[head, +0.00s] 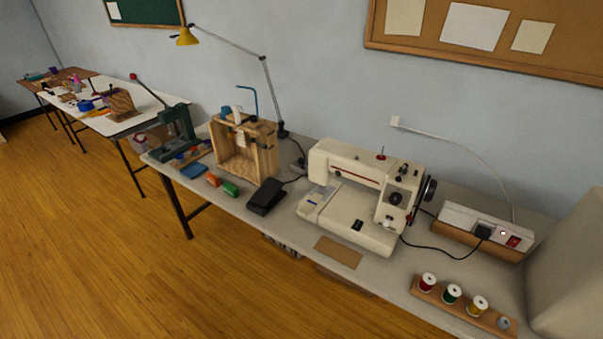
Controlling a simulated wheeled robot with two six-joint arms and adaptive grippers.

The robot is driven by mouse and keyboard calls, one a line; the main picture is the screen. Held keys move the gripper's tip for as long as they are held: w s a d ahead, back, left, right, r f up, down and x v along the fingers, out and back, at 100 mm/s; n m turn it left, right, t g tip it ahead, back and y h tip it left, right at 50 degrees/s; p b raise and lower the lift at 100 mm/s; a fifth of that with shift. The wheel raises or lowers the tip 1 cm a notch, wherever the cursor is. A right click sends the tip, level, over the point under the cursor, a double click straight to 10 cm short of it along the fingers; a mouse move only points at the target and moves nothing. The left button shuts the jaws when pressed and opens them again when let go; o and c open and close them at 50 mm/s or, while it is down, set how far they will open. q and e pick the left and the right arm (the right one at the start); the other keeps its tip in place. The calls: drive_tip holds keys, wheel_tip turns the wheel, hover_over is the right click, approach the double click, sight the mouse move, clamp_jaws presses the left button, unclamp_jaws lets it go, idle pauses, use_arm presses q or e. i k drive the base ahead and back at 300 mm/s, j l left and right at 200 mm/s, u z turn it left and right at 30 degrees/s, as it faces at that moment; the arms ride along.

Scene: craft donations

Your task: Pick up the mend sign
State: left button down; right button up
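No lettering that reads "mend" can be made out. A flat, blank-looking brown card (338,251) lies at the table's front edge, in front of the sewing machine; I cannot tell whether it is the mend sign. A small pale tag (241,139) hangs on the wooden frame box, too small to read. Neither of my grippers is in the head view.
The grey table (395,272) along the wall holds a cream sewing machine (345,175), black pedal (265,196), wooden box (262,155), power strip (470,228) and spool rack (455,300). A white table (130,122) stands farther left. The wooden floor (90,240) in front is clear.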

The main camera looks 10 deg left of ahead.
sight(211, 178)
drive_tip(key=k+j+u, duration=0.1)
drive_tip(key=j, duration=0.9)
drive_tip(key=j+u, duration=0.1)
drive_tip(key=j, duration=0.95)
